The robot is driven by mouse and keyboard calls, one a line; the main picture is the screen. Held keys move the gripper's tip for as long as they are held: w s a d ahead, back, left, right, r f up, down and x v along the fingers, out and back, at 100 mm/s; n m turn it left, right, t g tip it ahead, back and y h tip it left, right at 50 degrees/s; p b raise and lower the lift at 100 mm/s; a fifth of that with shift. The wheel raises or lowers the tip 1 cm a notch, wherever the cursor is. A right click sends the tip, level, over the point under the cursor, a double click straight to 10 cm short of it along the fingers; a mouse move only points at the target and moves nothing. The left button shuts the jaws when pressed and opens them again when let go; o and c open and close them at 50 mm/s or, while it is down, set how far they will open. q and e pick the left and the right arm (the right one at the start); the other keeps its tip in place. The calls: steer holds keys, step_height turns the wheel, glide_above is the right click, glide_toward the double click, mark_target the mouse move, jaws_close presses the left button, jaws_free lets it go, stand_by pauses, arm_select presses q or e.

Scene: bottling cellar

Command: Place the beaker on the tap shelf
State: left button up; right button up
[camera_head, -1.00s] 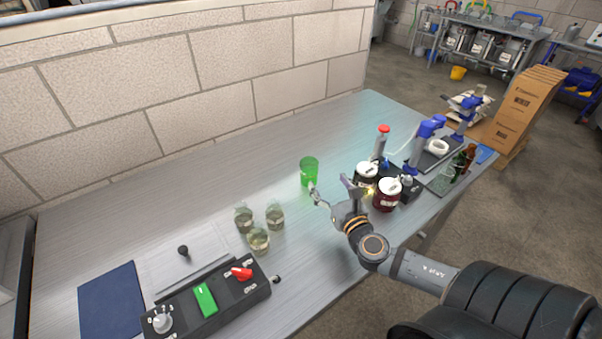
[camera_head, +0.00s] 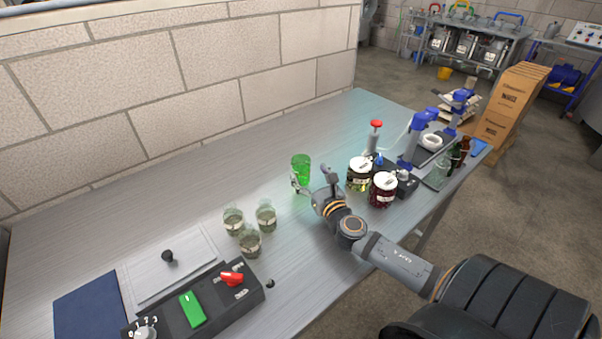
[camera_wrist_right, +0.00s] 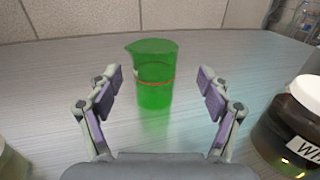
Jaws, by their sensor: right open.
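The green see-through beaker (camera_head: 301,166) stands upright on the metal bench, left of two dark jars. In the right wrist view the beaker (camera_wrist_right: 155,80) is centred ahead, with a red line around it. My right gripper (camera_head: 311,178) is open and empty on the near side of the beaker. In the wrist view its fingers (camera_wrist_right: 160,88) are spread to either side of the beaker's width, and the beaker stands just beyond them. I cannot tell for sure which surface is the tap shelf. My left gripper is not in view.
Jars with white lids (camera_head: 360,172) (camera_head: 383,188) stand close right of the gripper. Three small glasses (camera_head: 249,243) stand left of it. A control box (camera_head: 195,306) is at the near left. Blue-armed equipment (camera_head: 420,128) and bottles are farther right. The bench behind the beaker is clear.

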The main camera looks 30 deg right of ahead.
mark_target(305, 170)
steer(key=w, duration=0.3)
steer(key=w+p, duration=0.1)
steer(key=w, duration=0.1)
steer(key=shift+f, duration=0.35)
steer(key=shift+d, duration=0.1)
steer(key=shift+r, duration=0.1)
steer(key=shift+c, duration=0.2)
steer(key=c, duration=1.3)
steer(key=shift+r, duration=0.3)
step_height(305, 170, up, 3)
steer(key=shift+f+p, duration=0.1)
steer(key=shift+p, duration=0.75)
steer(key=s+d+r+p, duration=0.2)
steer(key=s+r+p, duration=0.1)
steer(key=p, duration=0.1)
steer(key=s+d+r+p, duration=0.3)
steer(key=s+p, duration=0.1)
steer(key=s+d+r+p, duration=0.3)
steer(key=s+p, duration=0.1)
steer(key=shift+s+d+r+p, duration=0.15)
steer(key=shift+s+r+p, duration=0.1)
steer(key=shift+p, duration=0.15)
